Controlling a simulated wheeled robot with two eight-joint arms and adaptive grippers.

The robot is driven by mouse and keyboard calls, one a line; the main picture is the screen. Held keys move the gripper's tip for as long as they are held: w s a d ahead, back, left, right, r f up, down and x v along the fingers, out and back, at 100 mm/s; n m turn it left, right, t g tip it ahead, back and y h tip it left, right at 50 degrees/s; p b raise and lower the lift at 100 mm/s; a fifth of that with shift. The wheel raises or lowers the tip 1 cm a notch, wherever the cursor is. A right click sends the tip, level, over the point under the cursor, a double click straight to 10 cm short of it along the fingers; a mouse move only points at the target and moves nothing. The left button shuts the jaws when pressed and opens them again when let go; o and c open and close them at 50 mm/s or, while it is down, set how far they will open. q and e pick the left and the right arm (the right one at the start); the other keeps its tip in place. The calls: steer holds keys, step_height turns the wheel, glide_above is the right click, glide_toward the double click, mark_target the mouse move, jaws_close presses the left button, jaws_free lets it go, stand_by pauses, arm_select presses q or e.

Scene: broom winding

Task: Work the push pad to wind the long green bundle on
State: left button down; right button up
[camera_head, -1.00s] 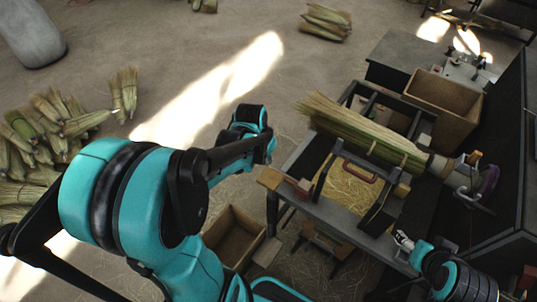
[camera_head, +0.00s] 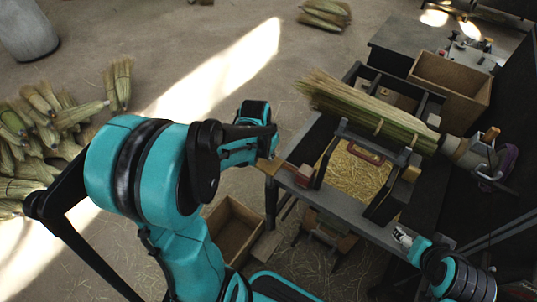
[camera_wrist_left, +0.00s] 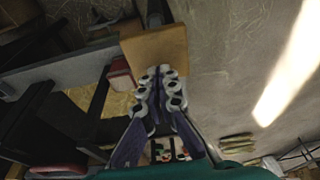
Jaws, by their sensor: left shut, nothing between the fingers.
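The long green bundle (camera_head: 365,112) lies across the bench (camera_head: 350,208), with its brushy end to the left and pale bands around it. Its right end meets a grey winding head (camera_head: 458,150) with a purple part (camera_head: 509,158). A flat wooden pad (camera_head: 268,167), likely the push pad, sticks out at the bench's left end. It also shows in the left wrist view (camera_wrist_left: 155,45). My left gripper (camera_wrist_left: 159,76) is shut and empty, its tips at the pad's near edge; contact is unclear. My right gripper (camera_head: 402,236) is by the bench's front right; its jaws are unclear.
A red block (camera_head: 304,175) sits beside the pad. A straw-filled tray (camera_head: 355,178) is in the bench. A wooden box (camera_head: 450,75) stands behind, and another (camera_head: 233,225) on the floor. Broom bundles (camera_head: 45,125) lie at left. Open floor lies between.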

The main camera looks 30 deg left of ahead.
arm_select(q)
steer(key=shift+f, duration=0.15)
steer(key=b+x, duration=0.2)
steer(key=x, duration=0.1)
steer(key=s+b+x, duration=0.1)
steer(key=b+x, duration=0.2)
steer(key=s+b+x, duration=0.1)
steer(key=b+x, duration=0.2)
steer(key=shift+s+a+f, duration=0.1)
steer(key=shift+s+f, duration=0.05)
steer(key=shift+f, duration=0.15)
stand_by(1.2)
steer(key=p+v, duration=0.2)
steer(key=v, duration=0.1)
steer(key=w+p+v, duration=0.1)
steer(key=p+v, duration=0.2)
steer(key=w+p+v, duration=0.1)
steer(key=p+v, duration=0.2)
steer(key=shift+w+r, duration=0.1)
steer(key=shift+r, duration=0.45)
steer(key=shift+f, duration=0.15)
